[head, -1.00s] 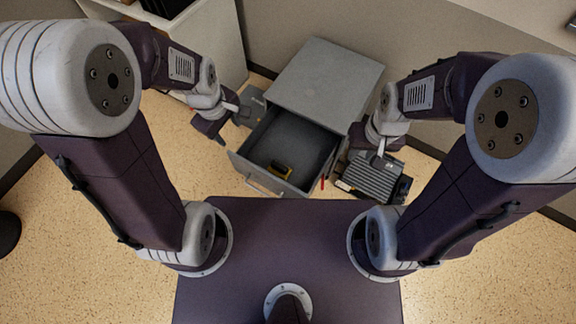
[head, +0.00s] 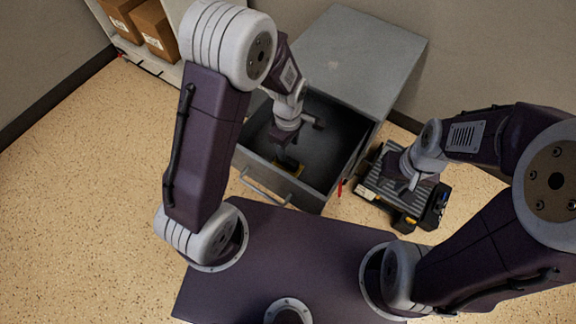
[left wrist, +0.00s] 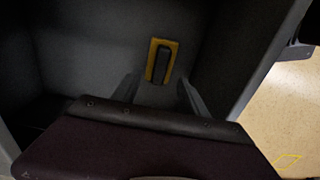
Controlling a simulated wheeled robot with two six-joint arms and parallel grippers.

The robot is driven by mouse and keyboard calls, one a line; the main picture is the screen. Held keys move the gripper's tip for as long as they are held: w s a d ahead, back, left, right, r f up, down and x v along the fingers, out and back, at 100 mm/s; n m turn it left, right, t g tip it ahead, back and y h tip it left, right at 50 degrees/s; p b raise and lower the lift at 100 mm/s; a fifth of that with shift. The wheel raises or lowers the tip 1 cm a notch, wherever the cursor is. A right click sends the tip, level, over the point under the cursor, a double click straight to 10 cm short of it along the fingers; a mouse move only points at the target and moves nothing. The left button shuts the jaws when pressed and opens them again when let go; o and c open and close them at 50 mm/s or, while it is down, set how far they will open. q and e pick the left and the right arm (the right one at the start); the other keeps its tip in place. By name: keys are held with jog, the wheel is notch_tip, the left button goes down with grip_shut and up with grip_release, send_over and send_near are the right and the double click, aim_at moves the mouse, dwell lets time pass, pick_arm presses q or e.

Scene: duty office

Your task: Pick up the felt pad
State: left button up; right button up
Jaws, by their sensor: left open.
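The felt pad, a small yellow piece with a dark raised block on it, lies on the floor of the open grey drawer (head: 330,178).
The grey cabinet (head: 365,45) stands behind the drawer, whose walls surround my left gripper. A shelf with brown boxes (head: 155,28) stands at the back left. The speckled floor (head: 80,200) on the left is clear.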

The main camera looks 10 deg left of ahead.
aim_at(288, 159)
pick_arm(q)
notch_tip(288, 159, down, 3)
jog(key=shift+f+b, duration=0.15)
jog(key=shift+b, duration=0.65)
notch_tip(288, 159, down, 5)
jog(key=b, duration=0.3)
jog(key=shift+a+f+b, duration=0.1)
jog(key=shift+b, duration=0.3)
jog(key=shift+c, duration=0.6)
grip_shut()
